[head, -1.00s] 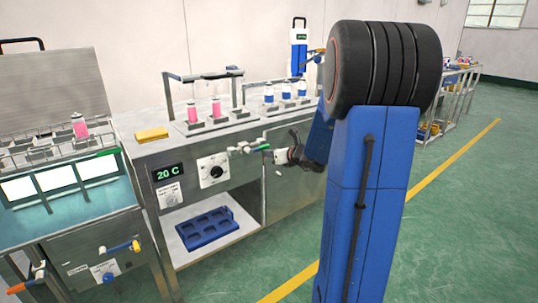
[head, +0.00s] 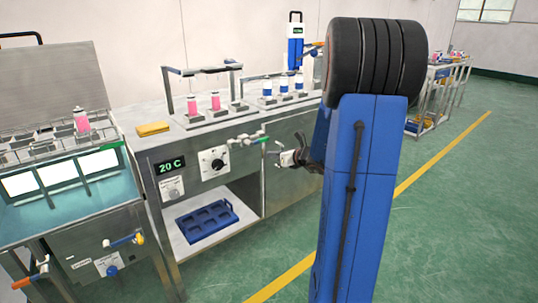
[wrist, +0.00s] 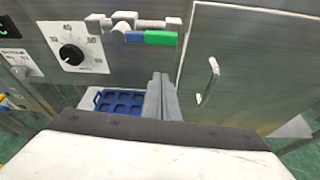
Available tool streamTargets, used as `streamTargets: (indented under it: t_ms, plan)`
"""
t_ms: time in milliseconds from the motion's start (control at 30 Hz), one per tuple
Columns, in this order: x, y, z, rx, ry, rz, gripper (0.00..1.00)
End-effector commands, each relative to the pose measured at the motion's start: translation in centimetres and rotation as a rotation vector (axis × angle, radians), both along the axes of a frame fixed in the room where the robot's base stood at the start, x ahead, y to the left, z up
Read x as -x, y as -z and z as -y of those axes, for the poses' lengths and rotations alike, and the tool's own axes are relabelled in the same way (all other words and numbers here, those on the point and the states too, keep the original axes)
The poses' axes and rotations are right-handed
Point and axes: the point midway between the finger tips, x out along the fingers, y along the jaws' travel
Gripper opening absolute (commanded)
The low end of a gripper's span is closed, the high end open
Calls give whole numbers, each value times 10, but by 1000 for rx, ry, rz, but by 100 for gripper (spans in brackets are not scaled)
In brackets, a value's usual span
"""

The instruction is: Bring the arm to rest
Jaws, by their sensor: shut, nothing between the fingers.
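My gripper (head: 281,159) is held out in front of the steel bench's front panel in the head view, to the right of the valve pipework. In the wrist view its two grey fingers (wrist: 160,97) lie together, shut and empty. The fingers cover part of the open lower shelf and the right end of the blue tray (wrist: 118,102). The blue upper arm, mine, stands upright at the right of the head view and hides part of the bench behind it.
The steel bench (head: 183,203) carries pink and blue-marked cans in fixtures and a yellow sponge-like block (head: 153,128). A dial (head: 213,162) and a green-handled valve (head: 263,147) project from its front. A water bath (head: 80,222) stands left. Green floor is open at right.

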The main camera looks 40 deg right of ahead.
Motion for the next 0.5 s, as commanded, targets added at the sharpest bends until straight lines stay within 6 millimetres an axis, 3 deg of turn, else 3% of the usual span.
streamTargets:
  t_ms: [300,500]
  plan:
    - [47,-17,2,2,3,2,0]
    - [62,-22,2,1,1,0,0]
